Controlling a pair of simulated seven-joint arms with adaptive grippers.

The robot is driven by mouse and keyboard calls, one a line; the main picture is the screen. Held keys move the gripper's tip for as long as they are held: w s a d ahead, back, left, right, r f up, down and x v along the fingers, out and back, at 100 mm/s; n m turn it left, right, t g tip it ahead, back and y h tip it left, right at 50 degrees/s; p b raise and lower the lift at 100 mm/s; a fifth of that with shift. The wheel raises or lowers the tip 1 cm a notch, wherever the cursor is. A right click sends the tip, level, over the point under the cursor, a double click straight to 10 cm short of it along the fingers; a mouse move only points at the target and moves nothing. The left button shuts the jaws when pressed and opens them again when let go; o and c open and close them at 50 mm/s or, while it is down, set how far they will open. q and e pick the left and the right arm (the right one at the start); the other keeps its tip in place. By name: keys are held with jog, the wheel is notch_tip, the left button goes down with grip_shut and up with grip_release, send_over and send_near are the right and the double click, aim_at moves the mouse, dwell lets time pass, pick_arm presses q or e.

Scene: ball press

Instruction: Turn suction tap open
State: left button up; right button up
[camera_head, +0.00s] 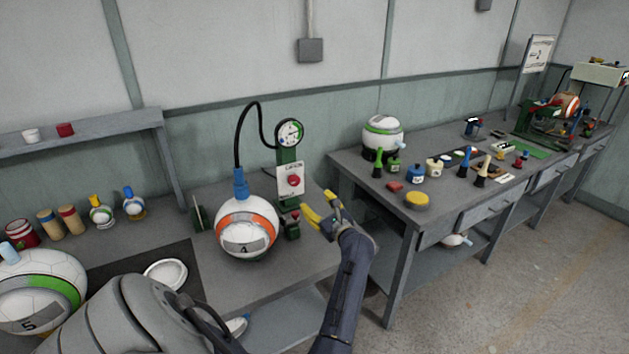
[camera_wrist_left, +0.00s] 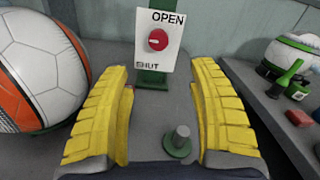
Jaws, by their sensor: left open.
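The suction tap is a round red knob (camera_head: 293,180) on a white plate fixed to a green post, below a round gauge. In the left wrist view the knob (camera_wrist_left: 158,40) is centred between the words OPEN above and SHUT below. A small pale mark shows on its face; which word it points to I cannot tell. My left gripper (camera_head: 323,209) has yellow fingers, spread apart and empty. It is right of the post and slightly lower than the knob. In the left wrist view its fingers (camera_wrist_left: 162,85) frame the space in front of the plate, not touching the knob. My right gripper is out of view.
A white and orange ball (camera_head: 247,228) with a blue fitting and black hose stands left of the post. A short grey peg (camera_wrist_left: 180,138) on a green base stands low between the fingers. A second bench (camera_head: 345,160) with bottles and tools is to the right.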

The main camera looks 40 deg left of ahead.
aim_at(295, 181)
pick_arm(q)
jog(key=x, duration=1.7)
jog(key=shift+a+f, duration=0.1)
jog(key=shift+f, duration=0.15)
grip_shut()
